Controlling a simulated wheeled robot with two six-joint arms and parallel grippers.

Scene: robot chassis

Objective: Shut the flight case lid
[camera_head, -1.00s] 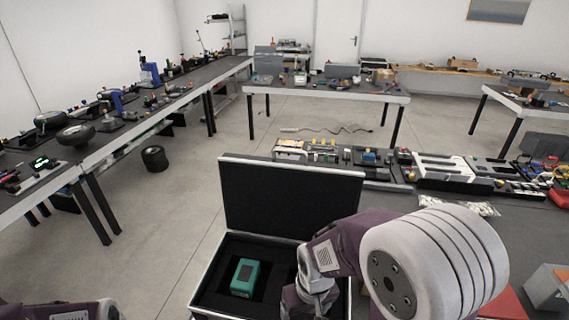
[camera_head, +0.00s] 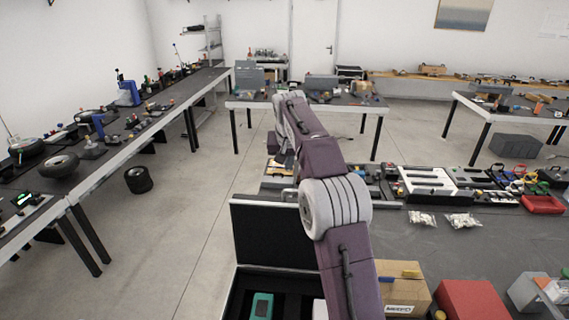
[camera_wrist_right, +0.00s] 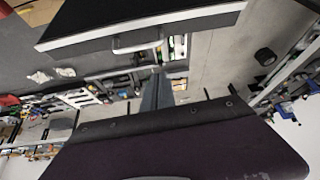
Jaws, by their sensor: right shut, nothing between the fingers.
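The flight case's black lid (camera_head: 272,240) stands open and roughly upright at the bottom middle of the head view. Below it, the case base is cut off by the frame and holds a green device (camera_head: 262,305). My right arm crosses in front of the case and reaches past the lid's top edge. In the head view, the fingers are hidden by my arm. In the right wrist view, my right gripper (camera_wrist_right: 157,88) is shut and empty, apart from the lid (camera_wrist_right: 150,28) and its silver handle (camera_wrist_right: 138,43). My left gripper is not in view.
A workbench (camera_head: 460,238) lies right of the case, carrying a cardboard box (camera_head: 402,285), a red box (camera_head: 470,298) and plastic bags (camera_head: 462,221). Tool trays (camera_head: 428,180) line its far side. Open floor (camera_head: 165,240) lies left of the case.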

